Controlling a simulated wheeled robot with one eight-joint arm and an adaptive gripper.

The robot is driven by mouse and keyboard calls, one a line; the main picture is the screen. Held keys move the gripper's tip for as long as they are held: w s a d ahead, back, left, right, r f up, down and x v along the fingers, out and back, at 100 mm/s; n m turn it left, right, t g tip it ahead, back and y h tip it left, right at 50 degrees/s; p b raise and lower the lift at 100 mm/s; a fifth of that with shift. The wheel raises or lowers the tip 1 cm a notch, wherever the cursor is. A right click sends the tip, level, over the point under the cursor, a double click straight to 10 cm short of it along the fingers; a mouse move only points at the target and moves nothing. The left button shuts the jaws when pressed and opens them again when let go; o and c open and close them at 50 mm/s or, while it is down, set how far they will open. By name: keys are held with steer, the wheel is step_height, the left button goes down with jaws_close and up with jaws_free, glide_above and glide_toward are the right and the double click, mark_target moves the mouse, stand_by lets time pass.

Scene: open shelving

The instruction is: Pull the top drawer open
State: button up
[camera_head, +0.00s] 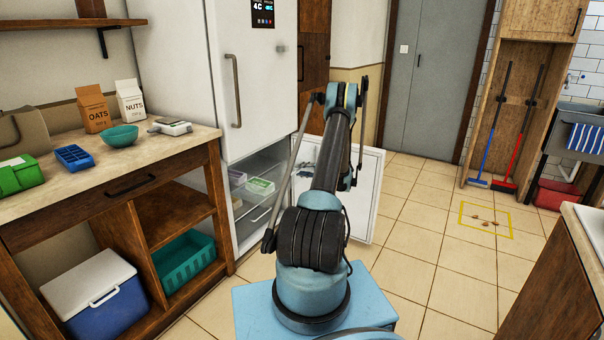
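The white fridge (255,75) stands at the back centre with its upper door shut. Its lower compartment is open, and the white lower door (364,205) is swung out to the right behind my arm. Inside, a clear upper drawer (275,170) shows small packs (260,186) in or below it; its front edge is partly hidden by my arm. A lower drawer front (260,214) with a pale handle is below. I cannot tell how far either drawer is out. My arm rises before the opening. My gripper is not visible, hidden behind the arm or out of frame.
A wooden counter (60,200) with its own handled drawer (130,185) stands left of the fridge. It holds cartons, a teal bowl (120,136) and boxes; a cooler (95,295) and green crate (185,262) sit below.

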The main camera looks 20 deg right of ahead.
steer(key=v, duration=1.2)
stand_by(0.4)
